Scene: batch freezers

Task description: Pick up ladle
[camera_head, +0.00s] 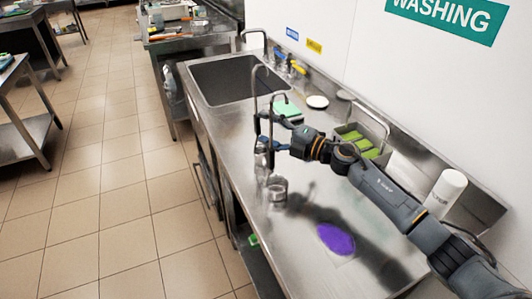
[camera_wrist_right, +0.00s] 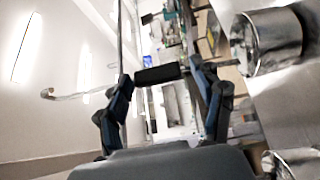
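My right gripper (camera_head: 262,130) is over the counter, its blue fingers beside a thin upright metal rod with a hooked top, which looks like the ladle (camera_head: 256,78). A metal cylinder (camera_wrist_right: 270,42), possibly the ladle's cup, lies right of the fingers. Contact cannot be told. My left gripper is not in view.
A metal cup (camera_head: 277,188) stands on the steel counter (camera_head: 300,270) below my gripper. Tiled floor lies left.

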